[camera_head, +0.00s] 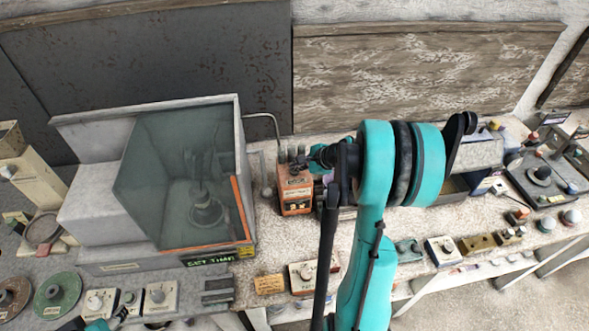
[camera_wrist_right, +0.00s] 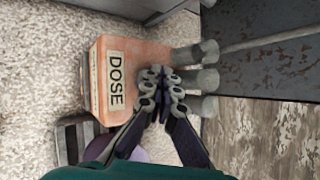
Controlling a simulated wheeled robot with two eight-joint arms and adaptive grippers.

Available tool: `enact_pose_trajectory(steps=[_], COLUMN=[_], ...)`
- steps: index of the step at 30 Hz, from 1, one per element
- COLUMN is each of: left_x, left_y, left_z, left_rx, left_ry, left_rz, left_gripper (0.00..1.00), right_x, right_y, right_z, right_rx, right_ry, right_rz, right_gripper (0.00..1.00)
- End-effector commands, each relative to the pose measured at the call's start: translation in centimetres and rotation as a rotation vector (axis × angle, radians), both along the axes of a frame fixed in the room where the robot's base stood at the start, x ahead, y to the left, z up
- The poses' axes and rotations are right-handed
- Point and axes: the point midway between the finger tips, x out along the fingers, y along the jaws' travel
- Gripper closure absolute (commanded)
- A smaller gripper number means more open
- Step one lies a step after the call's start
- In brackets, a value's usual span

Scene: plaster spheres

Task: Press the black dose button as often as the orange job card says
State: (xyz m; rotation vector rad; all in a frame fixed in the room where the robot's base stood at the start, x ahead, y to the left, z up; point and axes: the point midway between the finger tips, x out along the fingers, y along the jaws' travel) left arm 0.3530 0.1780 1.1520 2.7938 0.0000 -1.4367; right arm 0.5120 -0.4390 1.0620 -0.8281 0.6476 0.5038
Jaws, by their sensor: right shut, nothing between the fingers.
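The orange dose box (camera_head: 296,196) stands on the bench right of the glass-fronted cabinet. In the right wrist view the box (camera_wrist_right: 128,52) carries a pale DOSE label (camera_wrist_right: 116,80). My right gripper (camera_head: 303,163) is over the top of the box, shut and empty. Its fingertips (camera_wrist_right: 160,79) cover part of the box top in the wrist view. The black button does not show; I cannot tell whether the fingertips touch it. A small orange card (camera_head: 269,284) lies at the front of the bench; its writing is too small to read. A bit of my left gripper (camera_head: 118,318) shows at the bottom left edge.
The cabinet (camera_head: 143,122) with a SET TIME label stands left of the box. Grey cylinders (camera_wrist_right: 196,78) stand close beside the box. Several small switch boxes, such as a white one (camera_head: 303,275), line the front edge. A control panel (camera_head: 545,175) is at the right.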

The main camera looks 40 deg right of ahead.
Motion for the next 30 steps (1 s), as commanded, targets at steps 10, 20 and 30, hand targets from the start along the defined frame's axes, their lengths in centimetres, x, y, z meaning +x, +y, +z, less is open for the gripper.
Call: enact_pose_trajectory(steps=[10, 20, 30], left_x=[0.0, 0.0, 0.0], left_y=[0.0, 0.0, 0.0], left_z=[1.2, 1.2, 3.3], left_rx=[0.0, 0.0, 0.0], left_ry=[0.0, 0.0, 0.0], left_rz=[0.0, 0.0, 0.0], left_gripper=[0.48, 0.48, 0.48], right_x=[0.0, 0.0, 0.0], right_y=[0.0, 0.0, 0.0], right_z=[1.8, 1.8, 4.7], right_rx=[0.0, 0.0, 0.0], right_ry=[0.0, 0.0, 0.0], right_rz=[0.0, 0.0, 0.0], right_gripper=[1.0, 1.0, 1.0])
